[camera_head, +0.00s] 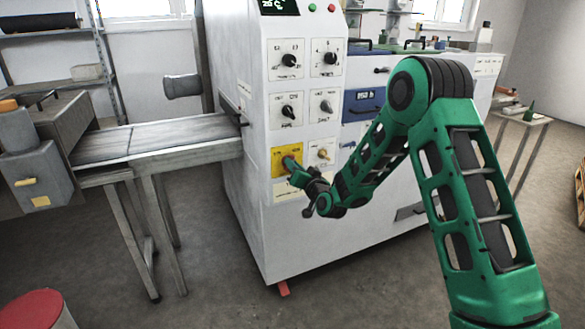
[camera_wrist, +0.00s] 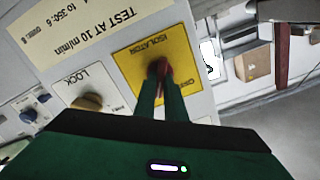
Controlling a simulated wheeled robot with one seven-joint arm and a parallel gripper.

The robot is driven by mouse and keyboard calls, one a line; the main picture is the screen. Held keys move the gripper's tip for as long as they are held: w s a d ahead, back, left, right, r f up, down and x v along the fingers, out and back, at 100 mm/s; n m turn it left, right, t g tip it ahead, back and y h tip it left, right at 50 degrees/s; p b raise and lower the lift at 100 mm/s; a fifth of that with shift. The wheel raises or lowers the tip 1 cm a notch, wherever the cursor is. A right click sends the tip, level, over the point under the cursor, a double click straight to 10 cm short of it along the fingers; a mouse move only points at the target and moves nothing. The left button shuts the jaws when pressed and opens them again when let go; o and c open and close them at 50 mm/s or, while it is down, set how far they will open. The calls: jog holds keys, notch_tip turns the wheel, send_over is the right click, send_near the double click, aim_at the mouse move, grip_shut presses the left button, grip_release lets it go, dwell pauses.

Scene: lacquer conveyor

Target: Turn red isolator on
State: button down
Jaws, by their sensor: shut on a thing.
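The red isolator handle (camera_wrist: 162,69) sits on a yellow plate (camera_wrist: 180,58) marked "ISOLATOR" on the machine's front. In the head view the yellow plate (camera_head: 284,158) is low on the left of the white panel, and my gripper (camera_head: 293,165) reaches it from the right. In the wrist view my gripper (camera_wrist: 162,82) has its two green fingers shut on the red handle. The fingers hide part of the handle, so its exact turn position is hard to read.
A brass-coloured lock knob (camera_wrist: 88,102) is beside the yellow plate. Several black selector knobs (camera_head: 289,60) are above it on the white machine (camera_head: 245,200). A grey conveyor table (camera_head: 170,137) joins the machine at left. A red-topped stool (camera_head: 32,308) stands at the lower left.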

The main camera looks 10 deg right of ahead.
jog(key=m, duration=0.4)
jog(key=shift+d+f+m, duration=0.25)
jog(key=shift+d+m, duration=0.05)
jog(key=shift+m, duration=0.1)
jog(key=shift+d, duration=0.2)
dwell(0.8)
jog(key=c, duration=1.8)
grip_release()
jog(key=shift+w, duration=0.1)
jog(key=shift+a, duration=0.15)
jog(key=shift+r, duration=0.1)
jog(key=shift+a, duration=0.1)
